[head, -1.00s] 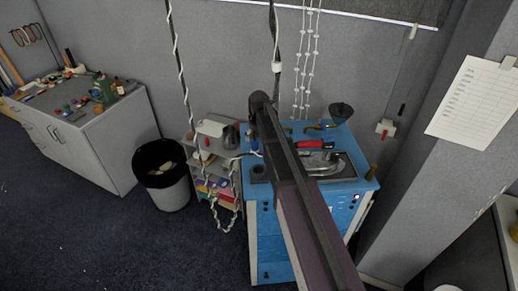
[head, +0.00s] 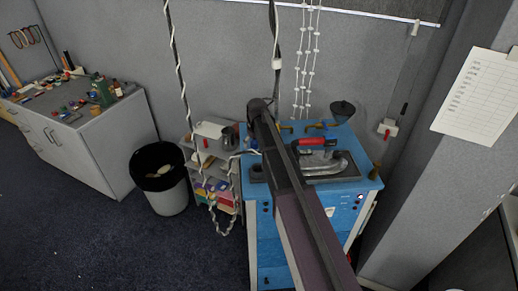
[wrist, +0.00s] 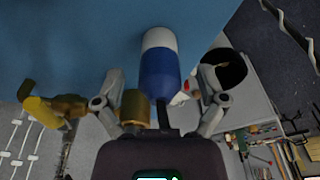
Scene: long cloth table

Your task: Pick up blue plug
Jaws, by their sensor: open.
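The blue plug (wrist: 159,72) shows in the wrist view as a blue cylinder with a white far end. It lies between the two spread fingers of my open gripper (wrist: 160,76), with visible gaps on both sides. A thin dark piece extends from its near end toward my palm. In the head view, a small blue spot (head: 250,142) beside my arm may be the plug, but it is too small to tell. My arm hides most of the gripper there.
A brass fitting (wrist: 135,106) stands close to my left finger in the wrist view. A black-lined bin (head: 162,172) and a small shelf stand left of the cabinet.

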